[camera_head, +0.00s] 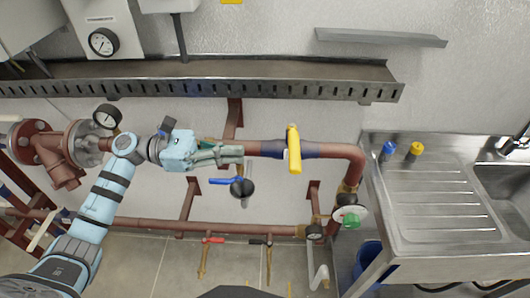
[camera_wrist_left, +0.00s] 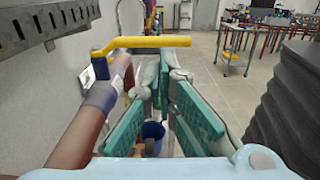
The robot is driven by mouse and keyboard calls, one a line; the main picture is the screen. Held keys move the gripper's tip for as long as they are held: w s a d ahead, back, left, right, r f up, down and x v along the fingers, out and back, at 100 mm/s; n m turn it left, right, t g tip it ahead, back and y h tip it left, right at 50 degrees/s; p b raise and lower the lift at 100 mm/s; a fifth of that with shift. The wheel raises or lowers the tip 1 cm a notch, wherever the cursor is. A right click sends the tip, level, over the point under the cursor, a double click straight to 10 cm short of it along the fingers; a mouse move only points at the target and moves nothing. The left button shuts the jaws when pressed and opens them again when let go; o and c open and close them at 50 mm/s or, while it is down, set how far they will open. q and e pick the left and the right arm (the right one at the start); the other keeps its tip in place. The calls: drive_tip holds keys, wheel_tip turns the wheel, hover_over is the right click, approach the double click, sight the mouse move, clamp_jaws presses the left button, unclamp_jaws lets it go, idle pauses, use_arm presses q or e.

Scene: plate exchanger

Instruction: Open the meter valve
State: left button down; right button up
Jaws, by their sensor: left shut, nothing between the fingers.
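A valve with a long yellow handle (camera_head: 294,150) sits on a blue section of the upper red-brown pipe (camera_head: 335,151). The handle lies across the pipe in the head view. In the left wrist view the yellow handle (camera_wrist_left: 140,43) extends sideways in front of the fingers. My left gripper (camera_head: 241,153) is shut and empty, to the left of the handle and apart from it in the head view. Its teal fingers also show in the left wrist view (camera_wrist_left: 163,62). A smaller blue lever (camera_head: 226,180) beside a black round part (camera_head: 242,187) is below the gripper. My right gripper is not in view.
A perforated metal tray (camera_head: 200,82) runs along the wall above the pipe. A steel sink unit (camera_head: 440,235) stands at the right. Gauges (camera_head: 107,117), a green-centred valve (camera_head: 349,217) and red-handled parts (camera_head: 212,241) surround the pipes. A blue bucket (camera_head: 368,258) is below the sink.

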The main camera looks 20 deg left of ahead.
sight(294, 145)
use_arm(q)
drive_tip(key=p+x, duration=0.3)
drive_tip(key=x, duration=0.5)
drive_tip(key=shift+d, duration=0.35)
drive_tip(key=shift+w+t, duration=0.15)
drive_tip(key=shift+t, duration=0.15)
